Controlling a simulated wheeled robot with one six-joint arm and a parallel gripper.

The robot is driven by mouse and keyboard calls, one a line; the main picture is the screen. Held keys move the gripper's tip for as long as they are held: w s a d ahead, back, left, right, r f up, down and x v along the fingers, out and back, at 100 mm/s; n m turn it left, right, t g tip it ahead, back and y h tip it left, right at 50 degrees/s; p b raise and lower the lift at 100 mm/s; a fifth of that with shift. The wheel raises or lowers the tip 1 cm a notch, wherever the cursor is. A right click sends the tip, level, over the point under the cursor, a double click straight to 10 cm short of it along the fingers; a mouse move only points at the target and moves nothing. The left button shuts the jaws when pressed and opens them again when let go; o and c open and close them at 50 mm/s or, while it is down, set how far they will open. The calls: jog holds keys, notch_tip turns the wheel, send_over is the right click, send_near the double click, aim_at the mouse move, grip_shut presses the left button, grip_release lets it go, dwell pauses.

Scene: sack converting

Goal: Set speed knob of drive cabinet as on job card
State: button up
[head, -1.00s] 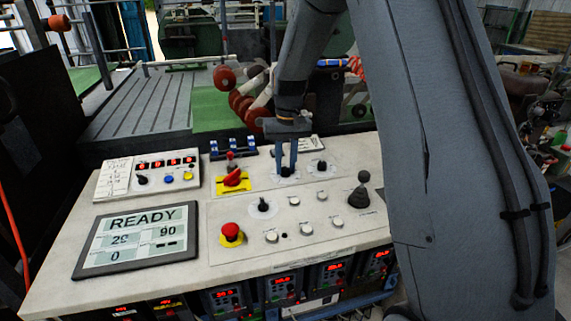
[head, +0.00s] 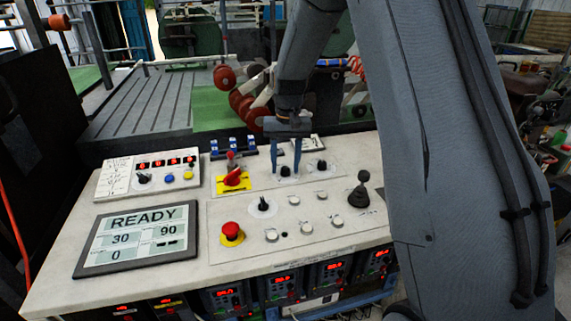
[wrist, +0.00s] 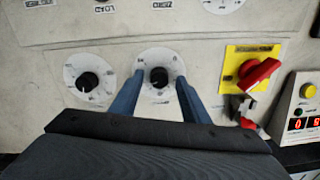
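A black knob with a white pointer mark (wrist: 158,77) sits on a round white dial in the wrist view. It also shows on the sloped console in the head view (head: 286,171). My gripper (head: 286,165) is open, its two blue fingers on either side of this knob with gaps; it shows in the wrist view too (wrist: 160,86). A display (head: 140,238) reads READY, with 30, 90 and 0 below. A white card with handwriting (head: 118,177) lies at the console's left; its writing is too small to read.
A second black dial knob (wrist: 87,82) is beside the first. A red rotary switch on a yellow plate (head: 234,179) stands left of my gripper. A red mushroom button (head: 231,231), a black joystick (head: 362,193) and several white buttons are nearer the front.

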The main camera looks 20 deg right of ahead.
aim_at(286, 168)
notch_tip(286, 168, up, 8)
jog(key=shift+d+f+b, duration=0.15)
jog(key=shift+b, duration=1)
jog(key=shift+s, duration=0.1)
